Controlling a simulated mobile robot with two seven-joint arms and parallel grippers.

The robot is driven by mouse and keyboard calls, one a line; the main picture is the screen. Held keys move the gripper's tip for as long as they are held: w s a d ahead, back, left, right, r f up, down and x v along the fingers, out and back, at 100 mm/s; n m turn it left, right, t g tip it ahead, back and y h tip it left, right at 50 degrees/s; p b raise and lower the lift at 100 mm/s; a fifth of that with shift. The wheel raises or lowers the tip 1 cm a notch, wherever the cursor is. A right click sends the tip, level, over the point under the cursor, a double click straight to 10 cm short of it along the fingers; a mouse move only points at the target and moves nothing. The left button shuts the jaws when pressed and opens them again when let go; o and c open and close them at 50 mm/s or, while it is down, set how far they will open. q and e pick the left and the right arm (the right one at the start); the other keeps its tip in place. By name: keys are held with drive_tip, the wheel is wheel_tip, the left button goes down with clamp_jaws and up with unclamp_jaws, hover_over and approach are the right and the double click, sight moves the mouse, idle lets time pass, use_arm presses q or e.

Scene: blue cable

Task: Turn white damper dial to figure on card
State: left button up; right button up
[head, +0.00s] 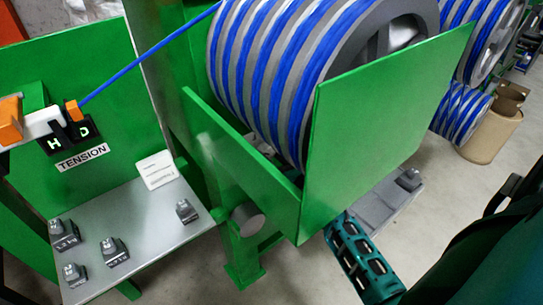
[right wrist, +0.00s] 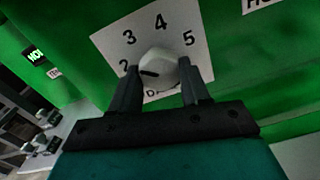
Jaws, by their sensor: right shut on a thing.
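The white damper dial (right wrist: 157,66) shows in the right wrist view on a pale plate (right wrist: 185,22) with figures 2, 3, 4 and 5 readable around it. Its dark pointer mark faces left, roughly toward the 2. My right gripper (right wrist: 160,69) is shut on the dial, one finger on each side. In the head view only my teal right arm shows at lower right; the fingers and dial are hidden behind green panels. A white card (head: 158,170) stands on the grey shelf; its writing is too small to read. My left gripper is not in view.
A big drum of blue cable (head: 285,70) sits behind a green panel (head: 385,120). The grey shelf (head: 145,225) carries several small dark labelled blocks. A cardboard drum (head: 488,135) stands at right.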

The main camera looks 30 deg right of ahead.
drive_tip(key=m+p, duration=0.1)
drive_tip(key=m, duration=0.3)
drive_tip(key=shift+a+r, duration=0.1)
drive_tip(key=m+p, duration=0.2)
drive_tip(key=m, duration=0.2)
drive_tip(key=shift+r, duration=0.1)
drive_tip(key=m+p, duration=0.1)
drive_tip(key=m, duration=0.2)
drive_tip(key=m+p, duration=0.1)
drive_tip(key=m, duration=0.2)
drive_tip(key=shift+r+m+p, duration=0.1)
drive_tip(key=shift+m+p, duration=0.5)
drive_tip(key=shift+m, duration=0.5)
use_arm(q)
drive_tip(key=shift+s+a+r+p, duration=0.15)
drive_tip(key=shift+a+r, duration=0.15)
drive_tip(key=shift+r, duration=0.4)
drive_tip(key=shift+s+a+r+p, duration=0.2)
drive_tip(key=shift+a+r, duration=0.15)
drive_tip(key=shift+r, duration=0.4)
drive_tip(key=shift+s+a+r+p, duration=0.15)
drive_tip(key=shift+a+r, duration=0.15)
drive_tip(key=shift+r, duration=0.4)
use_arm(e)
drive_tip(key=shift+m+y, duration=0.3)
drive_tip(key=shift+m, duration=0.8)
